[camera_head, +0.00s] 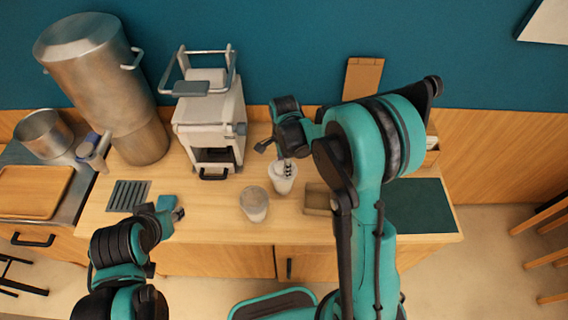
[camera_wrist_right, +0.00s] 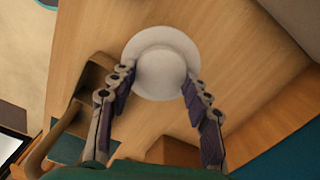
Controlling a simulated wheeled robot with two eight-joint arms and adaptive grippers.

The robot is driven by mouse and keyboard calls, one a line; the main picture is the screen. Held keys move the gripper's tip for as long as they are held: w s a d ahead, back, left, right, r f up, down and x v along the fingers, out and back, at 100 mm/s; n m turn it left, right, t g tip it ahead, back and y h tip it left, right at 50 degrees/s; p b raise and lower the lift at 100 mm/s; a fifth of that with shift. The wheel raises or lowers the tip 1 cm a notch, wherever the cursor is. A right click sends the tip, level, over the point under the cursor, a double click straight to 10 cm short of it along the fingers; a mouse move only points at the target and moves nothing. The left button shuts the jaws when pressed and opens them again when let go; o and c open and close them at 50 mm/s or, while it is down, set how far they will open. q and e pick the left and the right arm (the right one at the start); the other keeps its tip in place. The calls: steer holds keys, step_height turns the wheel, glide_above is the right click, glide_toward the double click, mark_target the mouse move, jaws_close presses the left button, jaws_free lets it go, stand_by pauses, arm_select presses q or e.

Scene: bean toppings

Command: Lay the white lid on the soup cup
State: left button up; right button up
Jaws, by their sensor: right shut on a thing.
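My right gripper (camera_head: 286,165) points down over the middle of the counter. In the right wrist view its fingers (camera_wrist_right: 158,84) are shut on the sides of a round white lid (camera_wrist_right: 160,48) with a raised middle. In the head view a pale, whitish piece (camera_head: 283,185) shows below the right fingers; whether it is only the lid or a cup under it, I cannot tell. A pale cup (camera_head: 254,206) with a beige top stands just in front and to the left, upright and apart from the right gripper. My left gripper (camera_head: 172,208) hangs near the counter's front left, holding nothing visible.
A white machine (camera_head: 208,125) and a large steel urn (camera_head: 105,75) stand at the back left. A dark drain grate (camera_head: 128,195) lies at the left. A wooden box (camera_head: 318,200) and a green mat (camera_head: 420,207) are on the right, partly behind my right arm.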

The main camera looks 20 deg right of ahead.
steer(key=shift+f, duration=0.1)
stand_by(0.3)
steer(key=o, duration=1)
steer(key=shift+c, duration=0.2)
steer(key=shift+o, duration=0.3)
steer(key=o, duration=0.4)
steer(key=shift+r+p, duration=2.15)
steer(key=shift+r, duration=1.4)
